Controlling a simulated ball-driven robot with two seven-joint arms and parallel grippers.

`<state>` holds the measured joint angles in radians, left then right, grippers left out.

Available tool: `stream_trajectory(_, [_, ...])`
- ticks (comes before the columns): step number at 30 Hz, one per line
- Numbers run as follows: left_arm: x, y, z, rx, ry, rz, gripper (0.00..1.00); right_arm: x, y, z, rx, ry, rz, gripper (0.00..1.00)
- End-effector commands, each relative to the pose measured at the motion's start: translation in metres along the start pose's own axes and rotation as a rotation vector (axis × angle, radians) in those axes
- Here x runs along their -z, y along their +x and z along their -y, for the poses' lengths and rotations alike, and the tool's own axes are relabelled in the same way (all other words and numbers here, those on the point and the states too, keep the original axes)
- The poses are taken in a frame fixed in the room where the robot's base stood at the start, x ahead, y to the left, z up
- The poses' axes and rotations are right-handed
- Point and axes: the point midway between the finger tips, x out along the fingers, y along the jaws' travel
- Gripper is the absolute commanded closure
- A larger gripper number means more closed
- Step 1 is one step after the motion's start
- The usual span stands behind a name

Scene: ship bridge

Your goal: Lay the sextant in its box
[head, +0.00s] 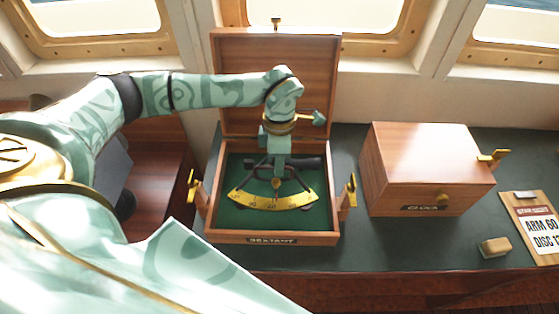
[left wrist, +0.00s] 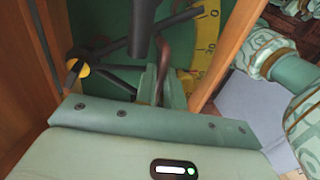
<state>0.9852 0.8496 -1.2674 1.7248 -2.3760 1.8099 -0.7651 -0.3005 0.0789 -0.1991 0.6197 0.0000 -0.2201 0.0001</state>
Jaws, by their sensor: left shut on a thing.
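The sextant (head: 272,199), with a yellow graduated arc and dark frame, is within the walls of the open wooden box (head: 262,239) labelled SEXTANT. The box has a green lining, and its lid stands up at the back. My left gripper (head: 279,178) reaches down over the sextant and is shut on it. In the left wrist view the fingers (left wrist: 160,88) close around its reddish-brown handle (left wrist: 163,60), with the arc (left wrist: 207,38) beyond. I cannot tell whether the sextant rests on the lining. My right gripper is not in view.
A closed wooden box (head: 420,165) labelled CLOCK stands to the right. A small tan block (head: 495,247) and a clipboard (head: 535,222) lie farther right. Brass latches (head: 349,190) stick up beside the sextant box. Dark counter (head: 400,243) is clear in front of the clock box.

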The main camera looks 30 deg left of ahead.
Motion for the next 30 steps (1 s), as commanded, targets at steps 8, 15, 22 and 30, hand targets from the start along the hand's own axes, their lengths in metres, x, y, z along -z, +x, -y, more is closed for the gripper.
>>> stream_trajectory(8, [-0.0007,-0.0004,-0.0005,-0.002,0.000,0.002,1.00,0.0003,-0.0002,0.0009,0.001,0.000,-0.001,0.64])
stream_trajectory(15, [-0.0008,0.0035,-0.0015,-0.005,0.000,0.003,1.00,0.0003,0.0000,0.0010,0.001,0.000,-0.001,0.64])
stream_trajectory(22, [-0.0008,0.0042,-0.0017,-0.006,0.000,0.003,1.00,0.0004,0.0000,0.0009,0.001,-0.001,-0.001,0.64])
stream_trajectory(30, [-0.0007,0.0055,-0.0019,-0.006,0.000,0.003,1.00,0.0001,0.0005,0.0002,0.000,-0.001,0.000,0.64])
